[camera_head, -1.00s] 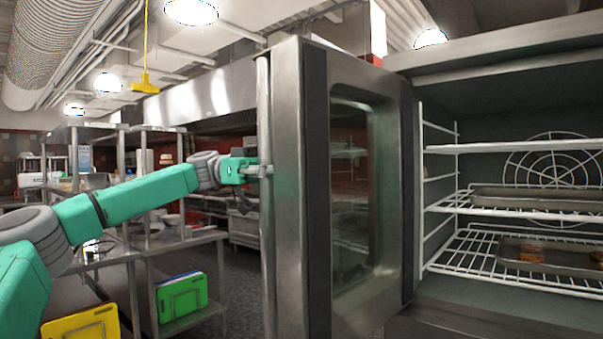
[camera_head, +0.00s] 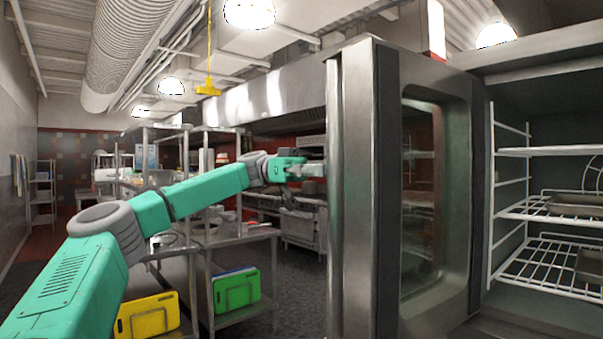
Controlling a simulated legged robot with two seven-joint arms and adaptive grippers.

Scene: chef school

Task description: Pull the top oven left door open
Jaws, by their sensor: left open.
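The oven's left door (camera_head: 358,190) stands swung open, its dark glass window facing right toward the oven interior. A long vertical handle (camera_head: 333,235) runs along the door's outer edge. My left gripper (camera_head: 312,170) is open just left of the handle, at its upper part. The fingertips are close to the handle; I cannot tell whether they touch it. The oven cavity (camera_head: 530,215) is open at the right, with white wire racks (camera_head: 545,270) inside. My right gripper is not in view.
Metal shelving (camera_head: 240,235) stands at the left, with a yellow board (camera_head: 148,316) and a green board (camera_head: 237,290) low on it. An aisle of dark floor (camera_head: 300,290) lies between the shelving and the door. A yellow fixture (camera_head: 208,88) hangs above.

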